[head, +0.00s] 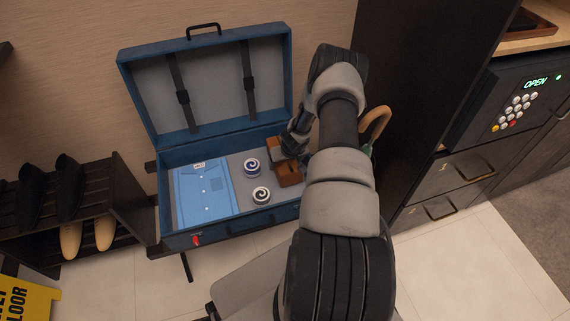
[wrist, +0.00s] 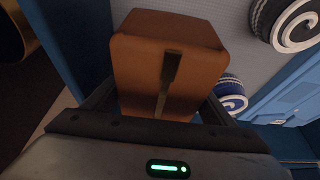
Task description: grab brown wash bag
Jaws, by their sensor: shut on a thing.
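The brown wash bag (head: 288,174) lies at the right end of the open blue suitcase (head: 222,232) in the head view. In the wrist view the wash bag (wrist: 190,68) fills the space between the fingers, with a dark strip down its front. My gripper (wrist: 158,112) is shut on the bag, one finger on each side. In the head view my gripper (head: 284,158) reaches down over the bag, and my arm hides part of the case's right side. I cannot tell whether the bag touches the suitcase floor.
A folded blue shirt (head: 205,190) and two rolled striped items (head: 251,167) (head: 261,195) lie left of the bag. The raised lid (head: 215,85) stands behind. A shoe rack (head: 75,215) is at left, a dark cabinet with a safe (head: 520,105) at right.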

